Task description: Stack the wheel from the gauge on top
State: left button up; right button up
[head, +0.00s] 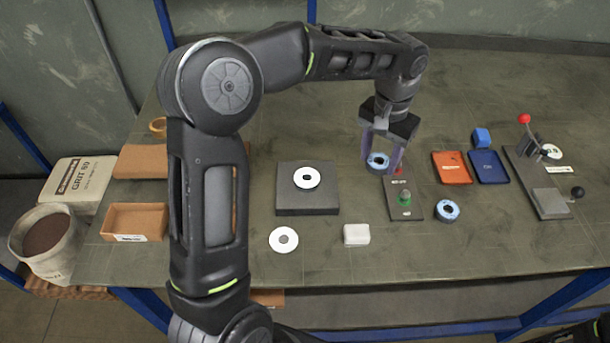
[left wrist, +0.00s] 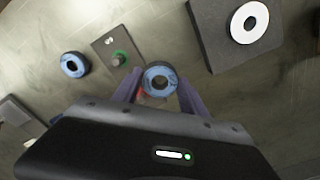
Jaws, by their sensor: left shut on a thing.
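My left gripper (head: 381,155) is shut on a blue wheel (head: 377,161) with a dark centre hole. The left wrist view shows this wheel (left wrist: 160,80) between the two fingers. A second blue wheel (head: 447,210) lies flat right of the plate. A white disc (head: 307,178) lies on a dark square block (head: 306,206). Another white disc (head: 284,240) lies on the table. My right gripper is not in view.
A white block (head: 356,235) sits at the table front. Cardboard boxes (head: 133,222) are at left.

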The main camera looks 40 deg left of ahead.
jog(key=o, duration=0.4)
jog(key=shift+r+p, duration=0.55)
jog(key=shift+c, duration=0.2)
pick_arm(q)
jog(key=s+a+r+m, duration=0.4)
jog(key=s+a+m, duration=0.1)
jog(key=m, duration=0.4)
jog(key=s+a+r+m+p, duration=0.1)
jog(key=s+a+r+m, duration=0.3)
jog(key=a+m, duration=0.3)
jog(key=shift+s+r+m, duration=0.25)
jog(key=shift+s+m, duration=0.35)
jog(key=shift+m, duration=0.9)
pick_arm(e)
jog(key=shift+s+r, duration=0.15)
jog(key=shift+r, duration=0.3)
